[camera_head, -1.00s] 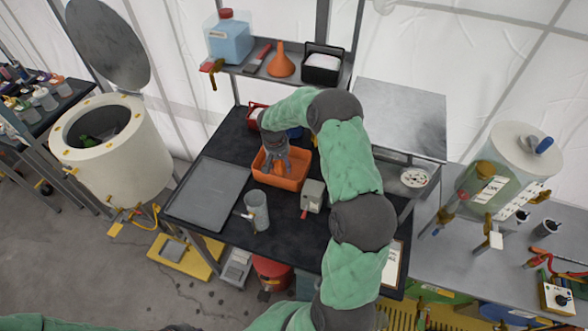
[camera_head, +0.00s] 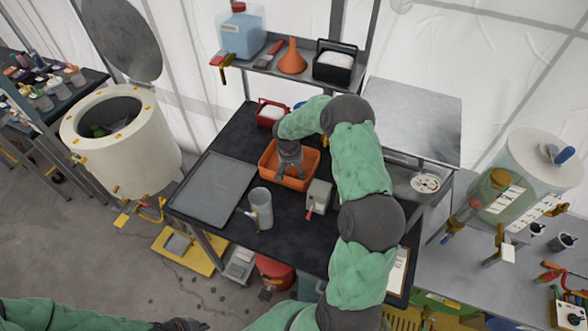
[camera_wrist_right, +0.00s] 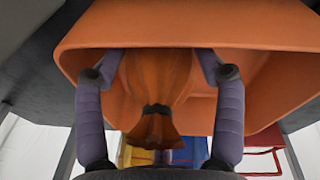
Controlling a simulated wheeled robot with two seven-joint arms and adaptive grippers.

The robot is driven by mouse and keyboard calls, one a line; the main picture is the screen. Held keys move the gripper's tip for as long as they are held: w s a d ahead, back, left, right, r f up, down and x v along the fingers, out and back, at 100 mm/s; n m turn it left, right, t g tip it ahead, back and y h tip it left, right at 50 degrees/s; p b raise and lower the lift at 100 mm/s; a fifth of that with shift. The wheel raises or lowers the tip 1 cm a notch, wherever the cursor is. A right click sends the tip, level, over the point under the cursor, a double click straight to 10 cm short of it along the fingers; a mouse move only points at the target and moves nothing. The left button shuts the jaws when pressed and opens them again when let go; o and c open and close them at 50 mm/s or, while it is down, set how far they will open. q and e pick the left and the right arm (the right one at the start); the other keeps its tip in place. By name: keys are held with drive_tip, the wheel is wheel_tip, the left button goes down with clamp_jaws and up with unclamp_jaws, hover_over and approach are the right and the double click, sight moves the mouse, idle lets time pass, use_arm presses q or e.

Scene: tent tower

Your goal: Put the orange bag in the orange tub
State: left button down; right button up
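The orange tub (camera_head: 313,163) stands on the black table in the head view. It also fills the upper part of the right wrist view (camera_wrist_right: 275,62). My right gripper (camera_head: 289,173) reaches down into the tub from above. In the right wrist view, its fingers lie against both sides of the orange bag (camera_wrist_right: 160,80), which has a dark tie at its neck. The bag is within the tub's walls; whether it rests on the floor is hidden. My left gripper (camera_head: 182,325) is at the bottom edge of the head view, cut off, its fingers unclear.
The shelf above holds an orange funnel (camera_head: 293,60) and a black caddy (camera_head: 333,64).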

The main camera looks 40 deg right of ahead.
sight(290, 171)
drive_tip(key=shift+a, duration=0.1)
drive_tip(key=shift+r, duration=0.1)
drive_tip(key=shift+r, duration=0.35)
drive_tip(key=r, duration=0.3)
drive_tip(key=a+r, duration=0.1)
drive_tip(key=r, duration=0.3)
drive_tip(key=a+r, duration=0.1)
drive_tip(key=r, duration=0.3)
drive_tip(key=shift+r, duration=0.15)
drive_tip(key=shift+r+p, duration=0.1)
drive_tip(key=shift+p, duration=0.25)
